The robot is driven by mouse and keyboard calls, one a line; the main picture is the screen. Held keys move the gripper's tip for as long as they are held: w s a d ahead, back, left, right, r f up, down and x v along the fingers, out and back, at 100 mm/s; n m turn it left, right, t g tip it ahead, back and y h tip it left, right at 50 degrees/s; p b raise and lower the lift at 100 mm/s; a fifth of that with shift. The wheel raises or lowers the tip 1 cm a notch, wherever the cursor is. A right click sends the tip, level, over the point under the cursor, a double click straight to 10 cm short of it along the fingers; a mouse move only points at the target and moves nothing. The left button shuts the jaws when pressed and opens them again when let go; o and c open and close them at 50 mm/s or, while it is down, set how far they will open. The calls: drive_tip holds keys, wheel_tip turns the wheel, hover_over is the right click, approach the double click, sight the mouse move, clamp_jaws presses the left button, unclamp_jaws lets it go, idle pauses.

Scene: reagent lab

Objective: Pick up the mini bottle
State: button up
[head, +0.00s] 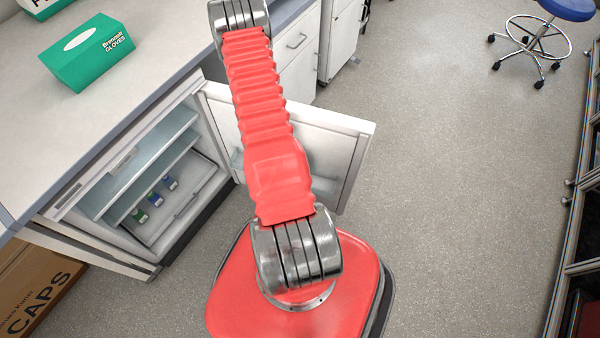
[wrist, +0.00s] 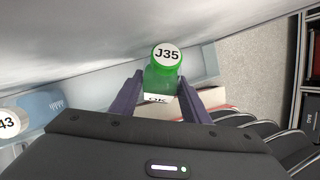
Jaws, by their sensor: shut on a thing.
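A small green mini bottle (wrist: 160,78) with a white round lid marked J35 is between the two dark fingers of my gripper (wrist: 161,85) in the wrist view. The gripper is shut on it, one finger on each side. A white label with black letters shows on the bottle's near side, partly cut off by the gripper body. In the head view my arm covers the middle, and neither my gripper nor the held bottle can be made out.
The fridge (head: 190,205) stands open under the bench, with several small bottles (head: 155,198) on its lower level. Its open door (head: 342,165) is behind my arm. A white lid marked 43 (wrist: 8,123) shows at the wrist view's left. A glove box (head: 90,55) is on the bench.

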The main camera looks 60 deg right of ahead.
drive_tip(key=shift+c, duration=1.2)
drive_tip(key=shift+r, duration=0.1)
drive_tip(key=shift+a+r, duration=0.2)
drive_tip(key=shift+r, duration=0.3)
wheel_tip(320, 180, up, 6)
drive_tip(key=shift+r, duration=0.1)
drive_tip(key=s+a, duration=0.2)
drive_tip(key=a, duration=1.7)
drive_tip(key=shift+a+f, duration=0.2)
drive_tip(key=shift+a, duration=0.05)
drive_tip(key=shift+d, duration=0.1)
